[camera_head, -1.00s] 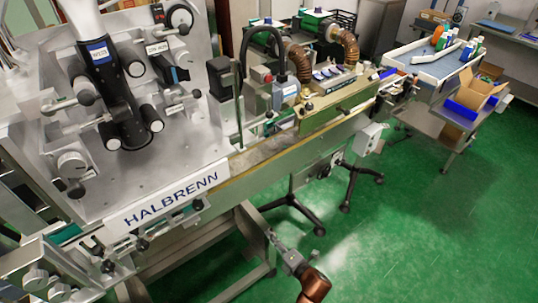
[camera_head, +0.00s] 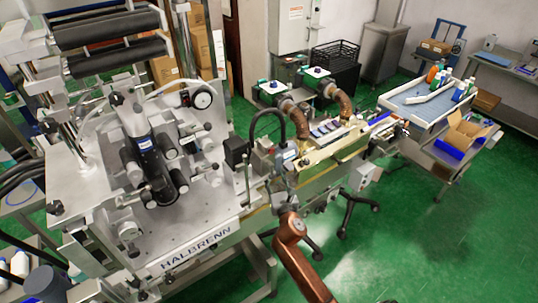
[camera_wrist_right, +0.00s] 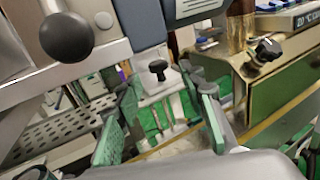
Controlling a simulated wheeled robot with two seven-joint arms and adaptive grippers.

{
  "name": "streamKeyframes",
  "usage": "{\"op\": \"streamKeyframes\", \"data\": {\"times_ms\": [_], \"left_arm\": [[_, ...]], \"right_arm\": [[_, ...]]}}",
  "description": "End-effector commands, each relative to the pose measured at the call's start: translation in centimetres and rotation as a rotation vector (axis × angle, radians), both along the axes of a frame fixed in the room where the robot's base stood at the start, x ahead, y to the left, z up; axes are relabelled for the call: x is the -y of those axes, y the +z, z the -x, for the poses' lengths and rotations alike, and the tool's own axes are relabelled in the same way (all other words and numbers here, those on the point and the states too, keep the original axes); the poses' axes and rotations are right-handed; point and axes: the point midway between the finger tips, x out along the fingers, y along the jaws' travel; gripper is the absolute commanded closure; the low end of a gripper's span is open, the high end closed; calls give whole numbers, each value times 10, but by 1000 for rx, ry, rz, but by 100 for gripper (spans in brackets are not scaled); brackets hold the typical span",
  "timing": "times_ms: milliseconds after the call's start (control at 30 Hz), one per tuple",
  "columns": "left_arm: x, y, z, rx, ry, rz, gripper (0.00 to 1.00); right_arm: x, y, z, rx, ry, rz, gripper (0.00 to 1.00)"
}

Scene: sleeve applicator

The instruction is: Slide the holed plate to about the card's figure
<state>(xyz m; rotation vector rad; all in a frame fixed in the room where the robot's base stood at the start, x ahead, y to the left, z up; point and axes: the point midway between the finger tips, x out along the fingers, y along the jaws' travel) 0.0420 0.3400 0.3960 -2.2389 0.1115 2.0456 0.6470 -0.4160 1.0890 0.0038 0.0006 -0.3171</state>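A grey plate with rows of holes (camera_wrist_right: 62,132) shows at the left of the right wrist view, below a metal bar. My right gripper (camera_wrist_right: 160,135) shows there with its two green-padded fingers wide apart and nothing between them. Its left finger is near the right end of the holed plate; I cannot tell whether they touch. In the head view my right arm (camera_head: 291,230) reaches up to the front edge of the machine, but its fingers are not clear. My left gripper is not in view. I cannot make out a card with a readable figure.
A large black ball knob (camera_wrist_right: 66,37) and a metal bar are close above in the wrist view. A smaller black knob (camera_wrist_right: 157,68) stands beyond the fingers. A khaki housing (camera_wrist_right: 285,85) is at the right. Green floor (camera_head: 430,245) is free at the right.

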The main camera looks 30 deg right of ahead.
Motion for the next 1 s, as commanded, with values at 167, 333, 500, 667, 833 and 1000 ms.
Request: {"op": "streamKeyframes", "data": {"times_ms": [167,333,500,667,833,1000], "left_arm": [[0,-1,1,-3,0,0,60],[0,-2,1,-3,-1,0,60],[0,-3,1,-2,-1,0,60],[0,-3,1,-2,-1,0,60],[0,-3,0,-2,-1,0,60],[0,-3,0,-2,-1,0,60]], "right_arm": [[2,1,-21,0,4,6,63],[9,1,-48,1,6,3,63],[17,1,-67,-1,5,5,63],[20,0,-75,-1,4,4,63],[22,0,-74,-1,2,4,63],[22,1,-74,-1,2,4,70]]}}
